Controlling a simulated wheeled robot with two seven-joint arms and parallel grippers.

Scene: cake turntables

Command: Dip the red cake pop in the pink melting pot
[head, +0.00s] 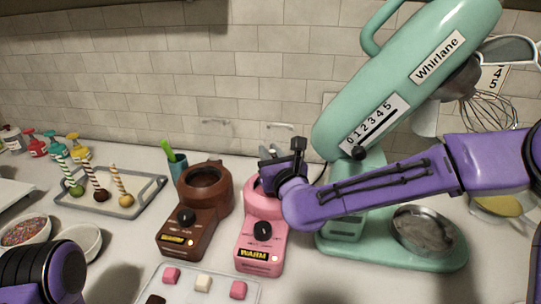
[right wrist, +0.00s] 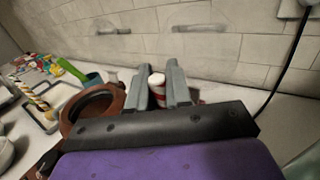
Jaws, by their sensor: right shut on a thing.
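The pink melting pot (head: 260,238) stands in the middle of the counter, its front marked WARM. My right gripper (head: 270,157) is above and behind its bowl and covers much of the opening. In the right wrist view the fingers (right wrist: 160,88) are shut on a white and red stick (right wrist: 158,87), which I take to be the red cake pop's. The cake ball itself is hidden, so I cannot tell whether it is in the pot. Only part of my left arm shows at lower left; its gripper is out of view.
A brown melting pot (head: 195,222) stands left of the pink one, with a green cup (head: 176,165) behind it. A grey rack (head: 151,193) holds 3 cake pops. A green Whirlane mixer (head: 365,190) stands close on the right. A tray (head: 218,292) of small cakes lies in front.

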